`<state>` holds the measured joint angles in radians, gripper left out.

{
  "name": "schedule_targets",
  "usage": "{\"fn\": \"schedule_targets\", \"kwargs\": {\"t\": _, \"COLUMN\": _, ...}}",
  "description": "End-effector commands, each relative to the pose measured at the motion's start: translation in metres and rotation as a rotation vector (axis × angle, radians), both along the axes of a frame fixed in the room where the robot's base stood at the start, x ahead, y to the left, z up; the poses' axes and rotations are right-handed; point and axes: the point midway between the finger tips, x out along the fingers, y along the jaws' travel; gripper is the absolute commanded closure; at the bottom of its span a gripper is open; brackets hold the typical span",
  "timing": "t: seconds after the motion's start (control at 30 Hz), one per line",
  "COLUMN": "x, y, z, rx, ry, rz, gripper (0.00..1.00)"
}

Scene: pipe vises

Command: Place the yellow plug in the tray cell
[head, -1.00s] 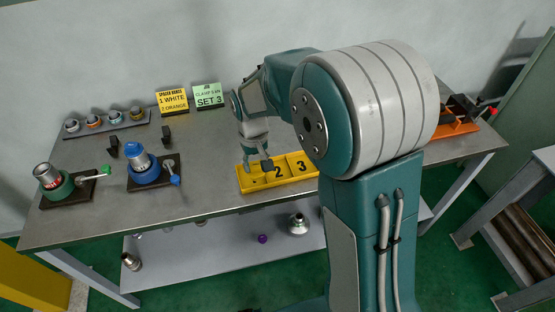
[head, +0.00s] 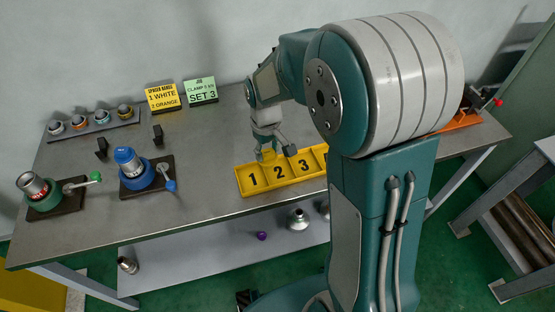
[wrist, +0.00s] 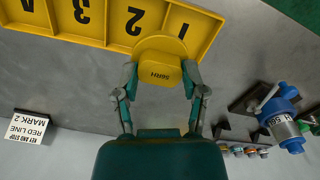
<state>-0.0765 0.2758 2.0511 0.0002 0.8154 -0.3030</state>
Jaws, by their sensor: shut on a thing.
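The yellow plug (wrist: 159,70), with dark lettering on its face, is pinched between both fingers of my gripper (wrist: 160,80) in the wrist view. In the head view my gripper (head: 275,152) is at the back edge of the yellow tray (head: 243,190), near cells 1 and 2; the plug is a small yellow patch (head: 267,155) there, mostly hidden. The tray also shows in the wrist view (wrist: 95,42), with the plug overlapping the edge by cells 1 and 2. Its height over the tray is unclear. Cells 1, 2 and 3 look empty.
A blue vise (head: 147,176) and a green vise (head: 42,198) hold pipe pieces at the left of the table. A rack of fittings (head: 95,127) and yellow and green signs stand behind. An orange holder (head: 458,123) is at the right. Bare tabletop lies left of the tray.

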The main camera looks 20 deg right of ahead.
Motion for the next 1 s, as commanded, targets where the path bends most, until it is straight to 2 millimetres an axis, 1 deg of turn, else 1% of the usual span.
{"fn": "schedule_targets", "kwargs": {"t": 0.03, "x": 0.003, "y": -0.007, "z": -0.01, "rx": 0.0, "ry": 0.005, "rz": -0.004, "gripper": 1.0}}
{"fn": "schedule_targets", "kwargs": {"t": 0.1, "x": 0.007, "y": -0.015, "z": -0.021, "rx": 0.0, "ry": 0.003, "rz": -0.003, "gripper": 1.0}}
{"fn": "schedule_targets", "kwargs": {"t": 0.2, "x": 0.011, "y": -0.024, "z": -0.031, "rx": 0.001, "ry": 0.001, "rz": -0.002, "gripper": 1.0}}
{"fn": "schedule_targets", "kwargs": {"t": 0.37, "x": 0.014, "y": -0.029, "z": -0.039, "rx": 0.001, "ry": 0.001, "rz": -0.002, "gripper": 1.0}}
{"fn": "schedule_targets", "kwargs": {"t": 0.43, "x": 0.017, "y": -0.034, "z": -0.046, "rx": 0.0, "ry": 0.002, "rz": -0.003, "gripper": 1.0}}
{"fn": "schedule_targets", "kwargs": {"t": 0.6, "x": 0.017, "y": -0.033, "z": -0.072, "rx": 0.0, "ry": 0.003, "rz": 0.0, "gripper": 1.0}}
{"fn": "schedule_targets", "kwargs": {"t": 0.97, "x": 0.017, "y": -0.033, "z": -0.077, "rx": 0.0, "ry": 0.0, "rz": 0.0, "gripper": 1.0}}
{"fn": "schedule_targets", "kwargs": {"t": 1.0, "x": 0.017, "y": -0.033, "z": -0.076, "rx": 0.0, "ry": 0.0, "rz": 0.0, "gripper": 0.27}}
